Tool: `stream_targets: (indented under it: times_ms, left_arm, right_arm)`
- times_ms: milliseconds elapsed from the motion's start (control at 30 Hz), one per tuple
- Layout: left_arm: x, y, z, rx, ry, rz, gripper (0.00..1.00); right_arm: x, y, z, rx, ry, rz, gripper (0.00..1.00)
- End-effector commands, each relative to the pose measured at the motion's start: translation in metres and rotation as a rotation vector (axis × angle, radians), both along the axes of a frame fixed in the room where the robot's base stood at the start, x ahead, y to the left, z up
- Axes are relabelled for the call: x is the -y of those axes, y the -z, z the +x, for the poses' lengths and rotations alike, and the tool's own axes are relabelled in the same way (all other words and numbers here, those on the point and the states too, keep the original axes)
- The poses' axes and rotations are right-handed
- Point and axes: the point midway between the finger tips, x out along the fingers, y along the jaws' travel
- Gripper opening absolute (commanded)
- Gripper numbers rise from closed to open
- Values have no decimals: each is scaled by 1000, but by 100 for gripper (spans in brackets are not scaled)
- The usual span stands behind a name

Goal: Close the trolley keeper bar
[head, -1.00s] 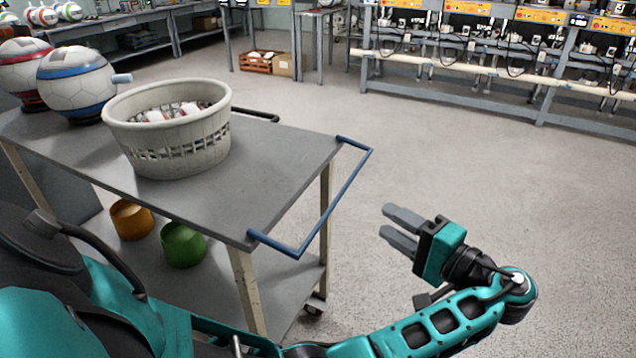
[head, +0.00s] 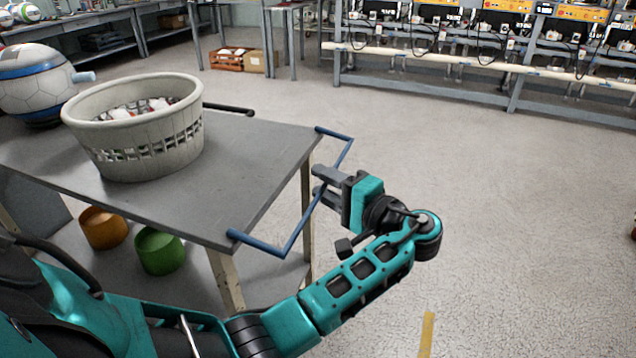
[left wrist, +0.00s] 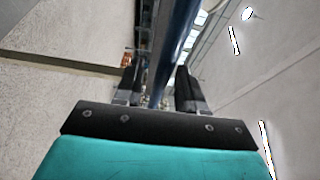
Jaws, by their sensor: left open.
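The blue keeper bar (head: 300,228) is a U-shaped bar on the right end of the grey trolley (head: 235,185). It sticks out from the trolley's end, its two arms meeting the near and far corners. My left gripper (head: 318,184) is open at the bar's outer length, coming from the right. In the left wrist view the blue bar (left wrist: 176,45) runs between the two open fingers of the left gripper (left wrist: 158,82). I cannot tell whether a finger touches it. My right gripper is not in view.
A pale round basket (head: 140,140) with red and white items stands on the trolley top, beside a blue-and-white ball (head: 38,85). An orange pot (head: 103,228) and a green pot (head: 160,250) sit on the lower shelf. The floor (head: 500,220) to the right is clear.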

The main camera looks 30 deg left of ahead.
Motion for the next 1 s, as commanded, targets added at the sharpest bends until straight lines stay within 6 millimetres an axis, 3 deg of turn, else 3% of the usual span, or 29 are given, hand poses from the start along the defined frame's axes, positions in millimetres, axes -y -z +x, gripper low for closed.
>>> stream_targets:
  times_ms: [200,500,900,1000]
  left_arm:
    - [-18,0,3,1,1,1,40]
    - [-20,0,3,1,1,-1,40]
    - [-19,0,3,0,1,-1,2]
    - [-19,0,3,0,1,-1,0]
  right_arm:
    - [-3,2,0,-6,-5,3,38]
    - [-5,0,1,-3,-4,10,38]
    - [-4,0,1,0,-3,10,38]
    - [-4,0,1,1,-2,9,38]
